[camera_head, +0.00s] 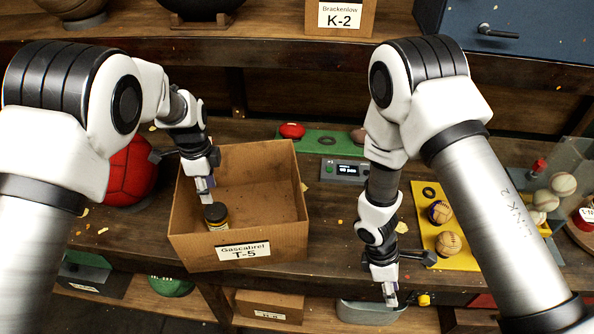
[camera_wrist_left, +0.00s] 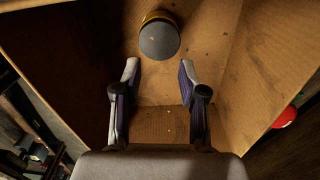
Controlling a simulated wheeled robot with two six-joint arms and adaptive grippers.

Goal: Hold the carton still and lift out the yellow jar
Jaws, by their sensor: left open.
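The open cardboard carton (camera_head: 280,238), labelled Gascabrel T-5, stands on the wooden workbench. The jar (camera_head: 216,217) has a dark lid and a yellowish band, and stands inside near the carton's front-left corner. In the left wrist view the jar's grey lid (camera_wrist_left: 160,41) shows just beyond my fingertips. My left gripper (camera_head: 205,186) reaches into the carton above and just behind the jar; its fingers are apart and empty in the left wrist view (camera_wrist_left: 158,72). My right gripper (camera_head: 390,296) points down near the bench's front edge, right of the carton and apart from it; its finger opening is unclear.
A red ball (camera_head: 130,172) sits left of the carton. A green strip (camera_head: 316,146) and a small display box (camera_head: 345,171) lie behind and to its right. A yellow board (camera_head: 462,261) with balls is further right. A grey tray (camera_head: 370,313) sits low in front.

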